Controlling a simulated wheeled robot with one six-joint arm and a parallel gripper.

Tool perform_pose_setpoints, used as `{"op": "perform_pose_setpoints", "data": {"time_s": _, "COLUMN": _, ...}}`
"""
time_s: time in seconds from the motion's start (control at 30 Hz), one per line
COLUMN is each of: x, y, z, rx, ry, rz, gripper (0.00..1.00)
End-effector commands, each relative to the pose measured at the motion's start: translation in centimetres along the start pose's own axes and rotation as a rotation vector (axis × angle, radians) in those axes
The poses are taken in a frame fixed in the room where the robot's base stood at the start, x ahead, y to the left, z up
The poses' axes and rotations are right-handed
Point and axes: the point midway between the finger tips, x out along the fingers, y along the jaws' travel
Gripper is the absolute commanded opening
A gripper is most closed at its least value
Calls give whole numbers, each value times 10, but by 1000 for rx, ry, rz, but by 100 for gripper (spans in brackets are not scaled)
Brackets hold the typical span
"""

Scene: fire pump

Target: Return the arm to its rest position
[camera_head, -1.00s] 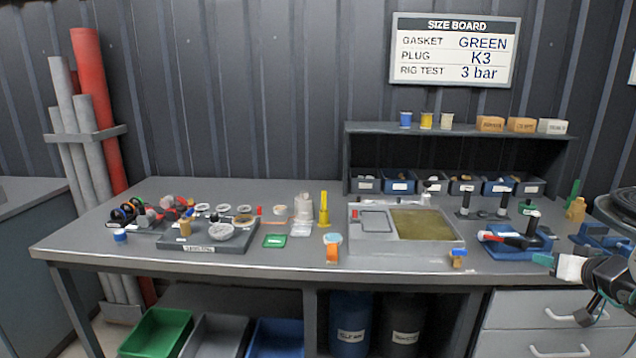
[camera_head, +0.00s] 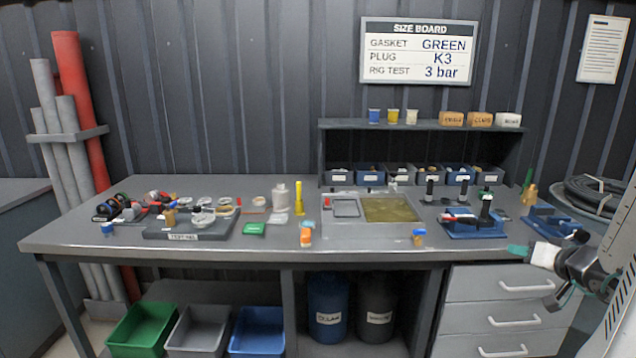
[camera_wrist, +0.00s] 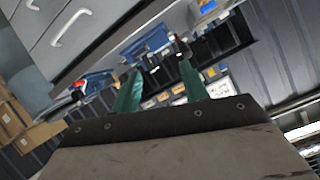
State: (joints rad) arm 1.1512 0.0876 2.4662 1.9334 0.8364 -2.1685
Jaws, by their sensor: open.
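My gripper (camera_head: 520,250) shows at the right of the head view, in front of the bench's front edge and above the drawers. Its green fingertips point left. In the wrist view the two green fingers (camera_wrist: 160,92) stand apart with nothing held between them. The arm behind it runs up along the right edge of the head view. The grey workbench (camera_head: 270,252) is to the left of the gripper, and its blue fixture (camera_head: 470,230) stands close by on the top.
A second blue fixture (camera_head: 552,222) and a coiled hose (camera_head: 595,195) lie at the bench's right end. A shallow grey tray (camera_head: 370,229) sits mid-bench. Drawers (camera_head: 500,319) are under the gripper. Green (camera_head: 145,325) and blue bins (camera_head: 257,330) stand below left.

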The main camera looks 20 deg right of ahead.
Motion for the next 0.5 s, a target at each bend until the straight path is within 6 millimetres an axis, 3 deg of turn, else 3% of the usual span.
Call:
{"op": "perform_pose_setpoints", "data": {"time_s": 0.33, "x": -8, "y": -41, "z": 25, "rx": 251, "ry": -153, "rz": -142, "gripper": 44}}
{"op": "perform_pose_setpoints", "data": {"time_s": 0.47, "x": -19, "y": -87, "z": 41, "rx": 342, "ry": -312, "rz": -233, "gripper": 44}}
{"op": "perform_pose_setpoints", "data": {"time_s": 0.5, "x": -25, "y": -107, "z": 49, "rx": 365, "ry": -386, "rz": -263, "gripper": 44}}
